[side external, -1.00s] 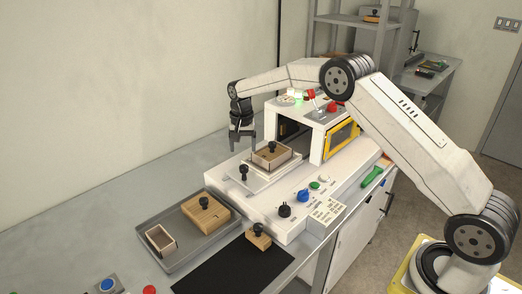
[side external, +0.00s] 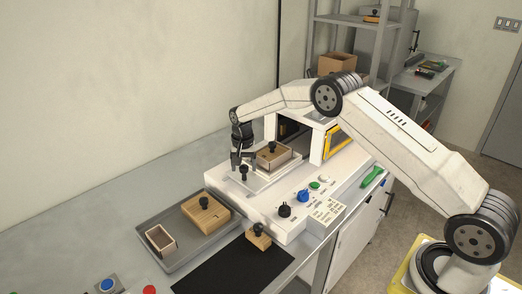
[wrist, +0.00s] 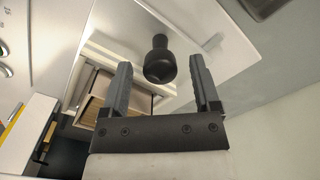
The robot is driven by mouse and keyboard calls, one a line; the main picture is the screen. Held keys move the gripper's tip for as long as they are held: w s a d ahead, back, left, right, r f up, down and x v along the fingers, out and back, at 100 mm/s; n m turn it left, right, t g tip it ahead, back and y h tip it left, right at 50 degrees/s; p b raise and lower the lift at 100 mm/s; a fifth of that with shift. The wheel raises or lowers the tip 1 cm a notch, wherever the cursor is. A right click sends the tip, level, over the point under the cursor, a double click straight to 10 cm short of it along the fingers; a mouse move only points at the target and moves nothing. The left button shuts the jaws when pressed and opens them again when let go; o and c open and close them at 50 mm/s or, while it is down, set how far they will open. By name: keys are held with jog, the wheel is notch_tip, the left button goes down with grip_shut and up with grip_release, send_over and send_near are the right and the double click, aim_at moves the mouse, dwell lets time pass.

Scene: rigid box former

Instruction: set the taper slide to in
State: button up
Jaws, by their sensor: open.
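A black knob (side external: 243,173) stands upright on the white deck of the box former, at the deck's left end. It looks like the handle of the taper slide, but no label for it can be read. My gripper (side external: 243,161) is open, fingers pointing down, just above this knob. In the wrist view the same knob (wrist: 159,64) shows between the two open fingers of my gripper (wrist: 161,70). The fingers appear apart from it, with a gap on each side. Whether the fingertips reach down beside the knob cannot be told.
A wooden box with a black knob (side external: 272,157) sits on the deck close right of my gripper, before the white housing (side external: 317,140). A grey tray (side external: 178,262) with wooden pieces and a black mat (side external: 232,272) lie in front.

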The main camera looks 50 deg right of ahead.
jog(key=shift+f, duration=0.15)
grip_shut()
dwell(1.4)
